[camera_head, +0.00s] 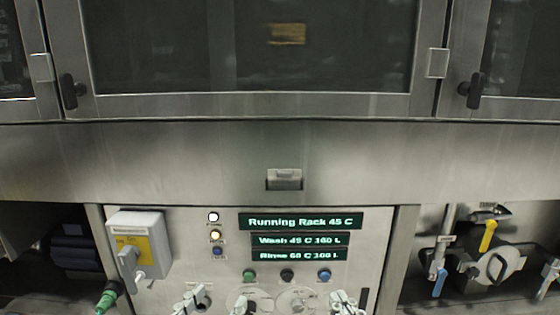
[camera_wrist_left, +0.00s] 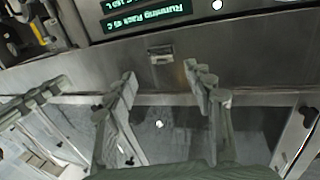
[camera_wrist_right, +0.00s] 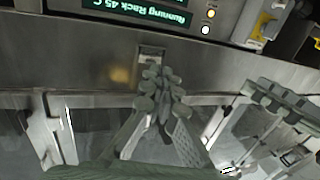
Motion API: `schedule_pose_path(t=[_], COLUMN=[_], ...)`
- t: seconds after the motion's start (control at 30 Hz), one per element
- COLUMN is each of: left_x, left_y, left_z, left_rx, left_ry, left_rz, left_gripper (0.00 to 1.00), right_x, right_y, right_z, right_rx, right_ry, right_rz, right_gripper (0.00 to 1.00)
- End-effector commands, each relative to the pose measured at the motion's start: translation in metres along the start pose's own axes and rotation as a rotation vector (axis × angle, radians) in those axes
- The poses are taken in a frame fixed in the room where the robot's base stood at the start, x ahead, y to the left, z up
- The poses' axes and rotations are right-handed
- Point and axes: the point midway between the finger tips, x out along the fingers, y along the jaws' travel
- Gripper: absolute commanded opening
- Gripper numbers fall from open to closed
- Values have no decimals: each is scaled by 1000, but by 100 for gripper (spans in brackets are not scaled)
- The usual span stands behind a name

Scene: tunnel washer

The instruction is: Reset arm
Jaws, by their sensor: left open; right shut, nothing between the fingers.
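Each wrist view also shows the other gripper off to one side. Most of both arms is hidden below the head view.
The washer's control panel (camera_head: 380,228) has a lit display (camera_head: 300,222) reading "Running Rack 45 C". Below it are several buttons. A grey switch box (camera_head: 150,222) juts out at left, and pipes with valves (camera_head: 489,235) fill the right recess. Large dark windowed doors (camera_head: 180,50) are above.

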Motion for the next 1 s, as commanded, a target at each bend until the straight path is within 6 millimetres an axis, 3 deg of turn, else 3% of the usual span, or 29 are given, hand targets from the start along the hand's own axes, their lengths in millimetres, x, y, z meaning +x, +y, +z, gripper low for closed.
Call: schedule_pose_path(t=[0.03,0.27,0.43,0.57,0.7,0.83,1.0], left_x=[1,1,-16,-50,-106,-146,-165], left_y=[-2,-26,-50,-76,-104,-119,-124], left_z=[4,74,134,188,240,266,277], left_rx=[3,27,38,40,27,12,3], left_ry=[-22,-289,-530,-776,-1065,-1237,-1312], left_rz=[-3,-46,-90,-139,-202,-240,-256], left_gripper=[53,53,53,53,53,53,53], right_x=[-4,-2,-19,-52,-108,-148,-167], right_y=[7,29,53,79,108,122,127], right_z=[-2,70,130,184,236,262,274], right_rx=[-12,-32,-42,-42,-28,-11,-2], right_ry=[-15,-283,-524,-771,-1059,-1231,-1306], right_rz=[21,57,101,151,213,251,268], right_gripper=[0,0,0,0,0,0,0])
